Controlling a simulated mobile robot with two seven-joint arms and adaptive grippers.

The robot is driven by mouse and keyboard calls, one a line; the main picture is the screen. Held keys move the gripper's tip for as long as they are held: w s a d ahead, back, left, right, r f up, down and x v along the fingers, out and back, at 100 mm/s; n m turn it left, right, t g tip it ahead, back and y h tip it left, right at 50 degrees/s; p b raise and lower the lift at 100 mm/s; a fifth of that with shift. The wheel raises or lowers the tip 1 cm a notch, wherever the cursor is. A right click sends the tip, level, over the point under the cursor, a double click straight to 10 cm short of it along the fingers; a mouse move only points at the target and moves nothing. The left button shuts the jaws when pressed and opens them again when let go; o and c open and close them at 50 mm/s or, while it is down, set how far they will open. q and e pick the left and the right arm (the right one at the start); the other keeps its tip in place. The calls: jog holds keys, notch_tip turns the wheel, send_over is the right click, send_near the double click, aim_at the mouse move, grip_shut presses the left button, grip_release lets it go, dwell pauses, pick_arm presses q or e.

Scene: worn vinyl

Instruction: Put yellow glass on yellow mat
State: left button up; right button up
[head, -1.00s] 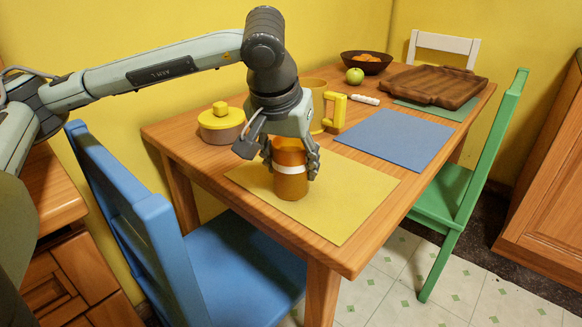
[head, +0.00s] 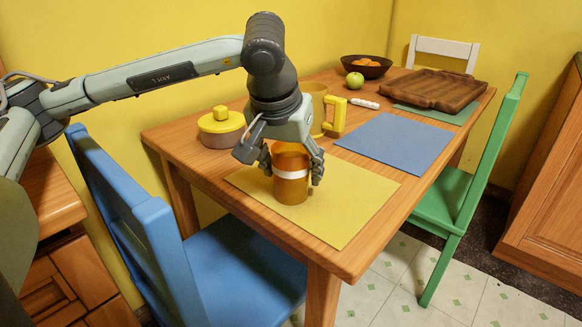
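The yellow glass (head: 291,190), amber with a white band, stands upright on the yellow mat (head: 345,215), toward the mat's left half. My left gripper (head: 291,168) is above and around the upper part of the glass. Its fingers are spread to either side, and a small gap seems to show beside the glass. The rim of the glass is partly hidden under the gripper. My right gripper is out of view.
A blue mat (head: 395,140), a green apple (head: 355,80), a bowl (head: 367,67) and a wooden tray (head: 440,88) lie farther back. The yellow mat's right side is clear.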

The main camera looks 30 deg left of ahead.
pick_arm(q)
jog(key=shift+o, duration=0.2)
jog(key=shift+r, duration=0.1)
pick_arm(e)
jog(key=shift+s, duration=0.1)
pick_arm(q)
jog(key=shift+r, duration=0.1)
jog(key=p+v, duration=0.1)
jog(key=v, duration=1.1)
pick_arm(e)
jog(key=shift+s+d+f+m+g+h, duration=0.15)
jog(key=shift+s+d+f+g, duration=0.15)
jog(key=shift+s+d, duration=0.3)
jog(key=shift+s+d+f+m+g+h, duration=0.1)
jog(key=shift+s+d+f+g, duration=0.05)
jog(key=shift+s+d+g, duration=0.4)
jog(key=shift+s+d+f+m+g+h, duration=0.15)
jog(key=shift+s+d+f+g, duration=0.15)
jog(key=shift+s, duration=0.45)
